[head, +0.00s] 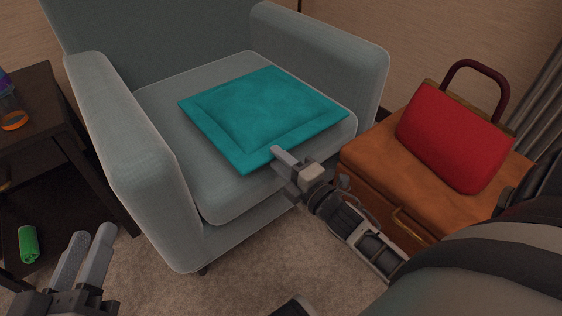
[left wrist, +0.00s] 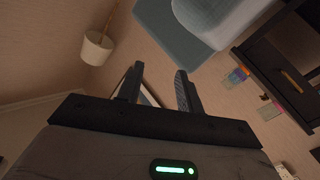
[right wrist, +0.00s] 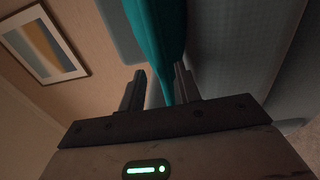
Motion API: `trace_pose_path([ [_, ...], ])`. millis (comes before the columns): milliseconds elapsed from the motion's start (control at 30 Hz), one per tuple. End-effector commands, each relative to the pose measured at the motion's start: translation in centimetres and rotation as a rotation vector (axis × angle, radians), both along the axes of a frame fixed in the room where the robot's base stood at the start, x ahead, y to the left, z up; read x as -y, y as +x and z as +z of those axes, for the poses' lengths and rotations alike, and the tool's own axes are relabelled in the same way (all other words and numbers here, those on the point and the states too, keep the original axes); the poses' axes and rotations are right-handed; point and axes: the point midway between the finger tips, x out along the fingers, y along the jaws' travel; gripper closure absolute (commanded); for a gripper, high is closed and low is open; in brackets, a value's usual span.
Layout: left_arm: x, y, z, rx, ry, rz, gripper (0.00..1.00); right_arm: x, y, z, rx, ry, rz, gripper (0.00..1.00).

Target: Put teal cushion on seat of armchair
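The teal cushion (head: 262,112) lies on the seat (head: 160,105) of the grey armchair (head: 130,150), with its near corner reaching the front edge of the seat. My right gripper (head: 283,168) is at the cushion's near edge. In the right wrist view the cushion (right wrist: 160,35) stretches away from the fingers (right wrist: 161,85), and its thin edge lies between them; the fingers are spread with gaps beside it. My left gripper (head: 85,255) is open and empty, low at the left, apart from the chair. It also shows open in the left wrist view (left wrist: 158,80).
A brown leather stool or case (head: 385,180) with a red bag (head: 455,135) stands right of the armchair. A dark shelf table (head: 45,110) stands at the left, with a green can (head: 28,244) on its lower level. Carpet (head: 240,265) is clear in front.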

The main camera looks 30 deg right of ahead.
Motion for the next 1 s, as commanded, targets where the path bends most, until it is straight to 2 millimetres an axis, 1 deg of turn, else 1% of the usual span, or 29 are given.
trace_pose_path([
  [233, 0.0, 0.0, 0.0, -0.002, 0.0, -0.001, 0.64, 0.0, -0.2, 0.0, 0.0, 0.0, 0.0, 0.67],
  [333, 0.1, -0.1, 0.2, -0.015, -0.005, -0.007, 0.64, 0.1, -1.0, 0.0, -0.002, 0.0, 0.0, 0.67],
  [400, 0.2, -0.3, 0.1, -0.042, -0.013, -0.016, 0.64, 0.2, -2.0, 0.0, -0.004, 0.001, 0.0, 0.67],
  [467, 0.3, -0.9, -1.1, -0.12, -0.035, -0.014, 0.64, 0.3, -3.2, 0.0, -0.005, 0.001, -0.001, 0.67],
  [500, 0.3, -1.1, -1.3, -0.136, -0.032, -0.016, 0.64, 0.4, -4.1, 0.0, -0.005, 0.002, -0.001, 0.67],
  [700, 0.2, -0.9, -1.5, -0.141, 0.018, -0.008, 0.64, 0.9, -8.4, -0.2, -0.004, 0.001, -0.002, 0.67],
  [800, 0.1, -0.9, -1.7, -0.141, 0.038, -0.003, 0.64, 1.0, -10.0, -0.3, -0.004, 0.001, -0.001, 0.67],
  [900, 0.0, -0.9, -1.7, -0.139, 0.049, 0.0, 0.64, 1.2, -11.1, -0.3, -0.001, 0.0, 0.0, 0.67],
  [1000, 0.0, -0.9, -1.6, -0.138, 0.054, 0.001, 0.64, 1.2, -11.8, -0.4, -0.001, 0.0, 0.0, 0.67],
])
